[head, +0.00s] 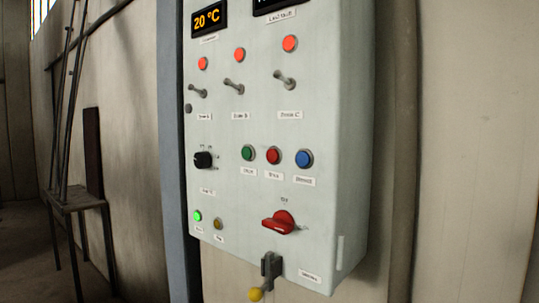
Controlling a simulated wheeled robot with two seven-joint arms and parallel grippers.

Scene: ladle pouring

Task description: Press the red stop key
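The red key (273,156) is the middle one of three round push buttons on the pale grey control panel (330,110). The green button (248,153) is at its left and the blue button (304,158) at its right. A small white label sits under each button; the text is too blurred to read surely. Nothing touches or covers the red key. I cannot tell whether it is pushed in. Neither of my grippers shows in the head view.
Above are toggle switches (285,80) under lit red lamps (290,43). A black knob (203,160) is at left, a red rotary switch (280,222) below. A yellow-tipped lever (256,294) juts from the bottom. A stand with rods (75,201) is far left.

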